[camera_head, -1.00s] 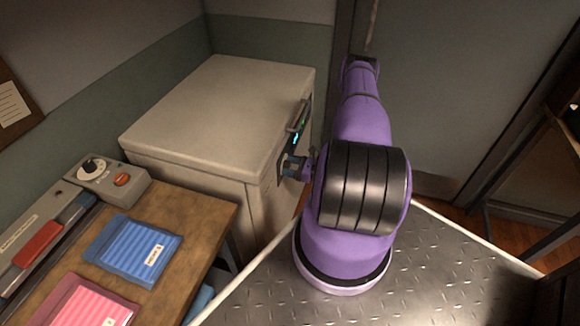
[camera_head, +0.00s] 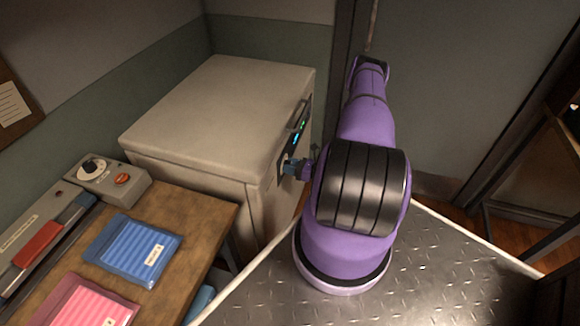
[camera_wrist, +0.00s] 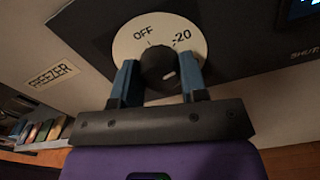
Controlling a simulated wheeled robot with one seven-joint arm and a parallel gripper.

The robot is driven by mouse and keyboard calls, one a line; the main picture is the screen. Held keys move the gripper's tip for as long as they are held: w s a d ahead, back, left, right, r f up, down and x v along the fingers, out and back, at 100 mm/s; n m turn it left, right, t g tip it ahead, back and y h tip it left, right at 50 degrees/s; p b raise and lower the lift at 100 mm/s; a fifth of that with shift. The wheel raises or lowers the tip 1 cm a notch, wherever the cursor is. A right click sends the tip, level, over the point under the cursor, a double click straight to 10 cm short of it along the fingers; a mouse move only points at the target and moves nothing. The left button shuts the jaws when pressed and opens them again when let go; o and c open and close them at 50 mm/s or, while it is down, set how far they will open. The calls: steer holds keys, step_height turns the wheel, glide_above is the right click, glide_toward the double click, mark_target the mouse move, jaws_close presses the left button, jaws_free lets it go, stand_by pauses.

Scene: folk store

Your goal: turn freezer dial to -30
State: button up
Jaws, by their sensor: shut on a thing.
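The freezer (camera_head: 215,115) is a pale box against the wall, with a dark control panel on its right side. In the wrist view, the freezer dial (camera_wrist: 160,66) is a black knob on a cream disc marked OFF and -20; no -30 mark is visible. A pale mark on the knob sits at its lower right, away from both labels. My gripper (camera_wrist: 160,76) is shut on the knob, with one blue finger on each side. It also shows at the freezer's panel in the head view (camera_head: 297,167), where the dial is hard to make out.
A FREEZER label (camera_wrist: 54,75) is left of the dial. A lit display (camera_wrist: 300,9) is at the panel's upper right.

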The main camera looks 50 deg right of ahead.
steer(key=m, duration=0.4)
steer(key=shift+m, duration=0.3)
steer(key=m, duration=0.4)
steer(key=shift+m, duration=0.4)
steer(key=o, duration=0.9)
steer(key=v, duration=1.1)
steer(key=shift+a, duration=0.1)
steer(key=shift+s, duration=0.1)
